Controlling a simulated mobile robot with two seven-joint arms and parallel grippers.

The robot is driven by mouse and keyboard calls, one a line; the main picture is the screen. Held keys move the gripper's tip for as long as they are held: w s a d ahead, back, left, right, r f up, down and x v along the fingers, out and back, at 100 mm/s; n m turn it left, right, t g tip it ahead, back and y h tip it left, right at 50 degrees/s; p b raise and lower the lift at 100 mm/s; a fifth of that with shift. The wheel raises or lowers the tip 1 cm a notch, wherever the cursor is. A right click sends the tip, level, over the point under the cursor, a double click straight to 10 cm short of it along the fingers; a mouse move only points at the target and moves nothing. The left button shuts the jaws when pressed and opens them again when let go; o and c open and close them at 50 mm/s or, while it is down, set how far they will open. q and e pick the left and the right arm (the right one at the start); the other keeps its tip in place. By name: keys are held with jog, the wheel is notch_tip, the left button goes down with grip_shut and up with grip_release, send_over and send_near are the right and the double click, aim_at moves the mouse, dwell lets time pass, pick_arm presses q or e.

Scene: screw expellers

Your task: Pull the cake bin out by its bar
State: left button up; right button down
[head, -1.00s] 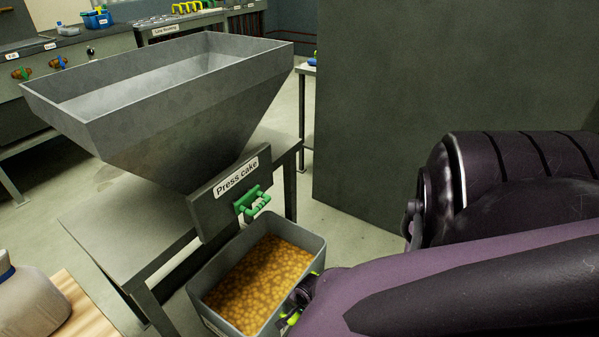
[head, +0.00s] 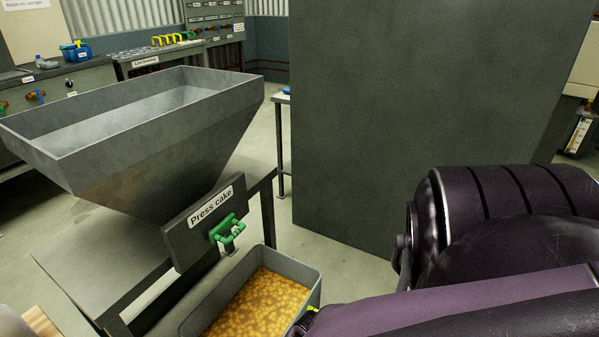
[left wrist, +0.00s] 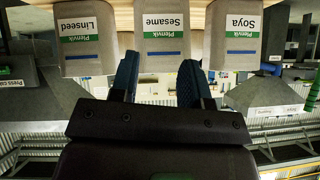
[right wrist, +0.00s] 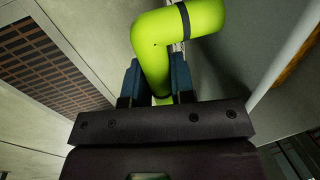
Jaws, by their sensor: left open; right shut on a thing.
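The cake bin (head: 298,268) is a grey open tub full of yellow-brown press cake (head: 258,303). It stands low in front of the hopper stand, its near part cut off by the head view's lower edge. Its bar (right wrist: 190,22) is a thick lime-green tube with a bend and a black band. My right gripper (right wrist: 157,82) is shut on the bar. In the head view my right arm hides most of the bar. My left gripper (left wrist: 157,78) is open and empty, with labelled seed sacks beyond its fingers.
A steel hopper (head: 150,140) stands above a panel labelled "Press cake" (head: 200,225) with a green handle (head: 228,231). A large dark cabinet (head: 420,110) stands behind my right arm. Bare floor (head: 320,245) lies between the bin and cabinet. Linseed, sesame (left wrist: 162,40) and soya sacks stand near my left gripper.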

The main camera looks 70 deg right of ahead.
jog(key=shift+s+f, duration=0.2)
jog(key=shift+s, duration=0.15)
jog(key=c, duration=0.9)
grip_release()
jog(key=shift+r, duration=0.1)
jog(key=shift+w, duration=0.2)
jog(key=shift+r, duration=0.1)
jog(key=shift+w+r+p, duration=0.15)
jog(key=shift+r+p, duration=0.3)
jog(key=shift+r, duration=0.1)
pick_arm(q)
jog(key=shift+s+a+r+n+g+p, duration=0.15)
jog(key=shift+s+a+r+n+p, duration=0.3)
jog(key=shift+p, duration=1)
jog(key=shift+s+a+r+n+g+p, duration=0.2)
jog(key=shift+s+n+p, duration=0.35)
jog(key=shift+p, duration=0.85)
pick_arm(e)
jog(key=shift+s+a+r, duration=0.1)
jog(key=shift+s+r, duration=0.3)
jog(key=shift+r, duration=1.15)
jog(key=shift+s+r, duration=0.4)
jog(key=shift+r, duration=1.15)
jog(key=shift+s+a+r, duration=0.1)
jog(key=shift+s+r, duration=0.3)
jog(key=shift+r, duration=1.15)
pick_arm(q)
jog(key=shift+w+r, duration=0.1)
jog(key=shift+r, duration=0.1)
